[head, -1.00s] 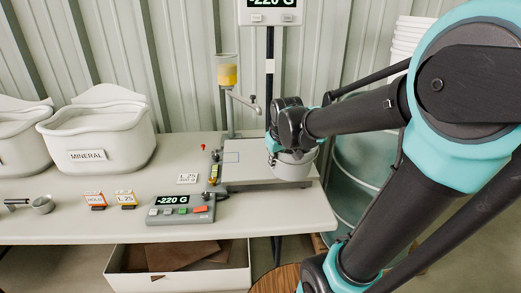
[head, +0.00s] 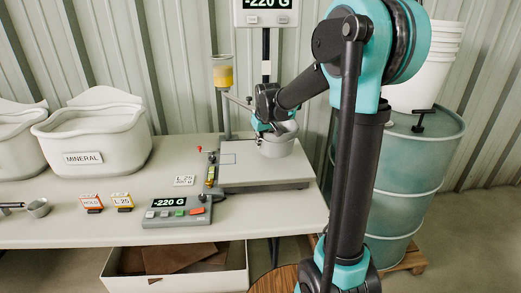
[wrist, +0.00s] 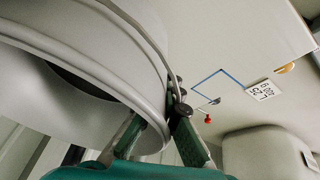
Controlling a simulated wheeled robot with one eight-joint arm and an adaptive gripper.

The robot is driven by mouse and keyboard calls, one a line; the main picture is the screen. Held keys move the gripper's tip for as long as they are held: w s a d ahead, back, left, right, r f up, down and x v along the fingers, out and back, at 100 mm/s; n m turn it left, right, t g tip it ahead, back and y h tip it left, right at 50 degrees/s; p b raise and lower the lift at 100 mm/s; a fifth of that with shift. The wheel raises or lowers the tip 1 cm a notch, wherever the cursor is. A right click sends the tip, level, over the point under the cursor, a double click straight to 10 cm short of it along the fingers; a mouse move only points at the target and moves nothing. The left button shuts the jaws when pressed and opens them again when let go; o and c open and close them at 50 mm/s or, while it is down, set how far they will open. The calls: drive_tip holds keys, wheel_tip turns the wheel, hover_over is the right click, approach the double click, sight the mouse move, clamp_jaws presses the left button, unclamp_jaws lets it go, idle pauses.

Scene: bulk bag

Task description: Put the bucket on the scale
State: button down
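The bucket (head: 277,147) is a small grey-white round pail, seen over the back right part of the scale's plate (head: 240,172). It fills the left of the wrist view (wrist: 90,45), strongly tilted in that picture. My gripper (head: 264,127) is shut on its rim, with one dark green finger on each side of the wall in the wrist view (wrist: 158,125). I cannot tell whether the bucket's base touches the plate. The scale's display (head: 265,5) and the console (head: 177,211) read -220 G. A blue corner mark (wrist: 218,76) shows on the plate in the wrist view.
A MINERAL bin (head: 93,138) stands at the table's back left. A dispenser with yellow contents (head: 223,75) stands behind the scale. A blue-green drum (head: 410,175) with stacked white buckets (head: 432,60) stands right.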

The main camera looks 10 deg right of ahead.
sight(275, 137)
drive_tip(key=shift+w, duration=0.4)
drive_tip(key=shift+f, duration=1.75)
drive_tip(key=c, duration=1.7)
unclamp_jaws()
drive_tip(key=shift+f, duration=0.1)
drive_tip(key=v, duration=1.2)
